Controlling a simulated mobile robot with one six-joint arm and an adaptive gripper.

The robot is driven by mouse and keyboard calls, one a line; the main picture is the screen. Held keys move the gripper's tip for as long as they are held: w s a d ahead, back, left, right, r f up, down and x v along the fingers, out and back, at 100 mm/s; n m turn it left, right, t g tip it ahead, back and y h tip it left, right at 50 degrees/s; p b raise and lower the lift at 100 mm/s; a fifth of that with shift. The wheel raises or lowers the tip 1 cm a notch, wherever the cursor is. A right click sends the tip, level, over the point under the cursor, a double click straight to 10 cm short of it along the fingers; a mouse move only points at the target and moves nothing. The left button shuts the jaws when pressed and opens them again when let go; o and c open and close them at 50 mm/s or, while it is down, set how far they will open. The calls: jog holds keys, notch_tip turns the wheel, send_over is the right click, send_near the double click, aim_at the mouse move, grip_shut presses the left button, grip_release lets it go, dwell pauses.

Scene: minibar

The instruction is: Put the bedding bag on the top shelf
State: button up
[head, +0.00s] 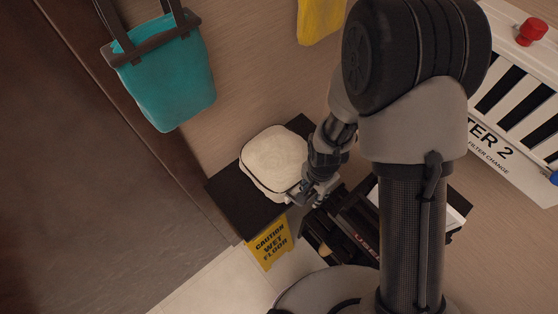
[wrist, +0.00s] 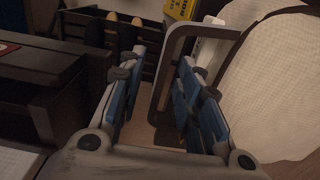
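The bedding bag (head: 272,160) is a cream-white, rounded bag with dark piping. In the head view it rests on a dark flat surface (head: 228,192) against the wall. My gripper (head: 314,194) is at the bag's right side, low down. In the wrist view the quilted bag (wrist: 280,85) fills the right edge. A grey-brown loop handle (wrist: 167,75) stands beside it. My gripper (wrist: 162,70) is open, with the near side of the handle between its blue-padded fingers. I cannot tell which surface is the top shelf.
A yellow wet floor sign (head: 268,244) stands just in front of the dark surface. A black cart or bin (head: 350,228) is close to the right of my gripper. A teal bag (head: 168,80) hangs on the wall. A filter panel (head: 520,105) is at the right.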

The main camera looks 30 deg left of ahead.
jog(key=shift+f, duration=0.1)
grip_shut()
dwell(0.3)
dwell(0.5)
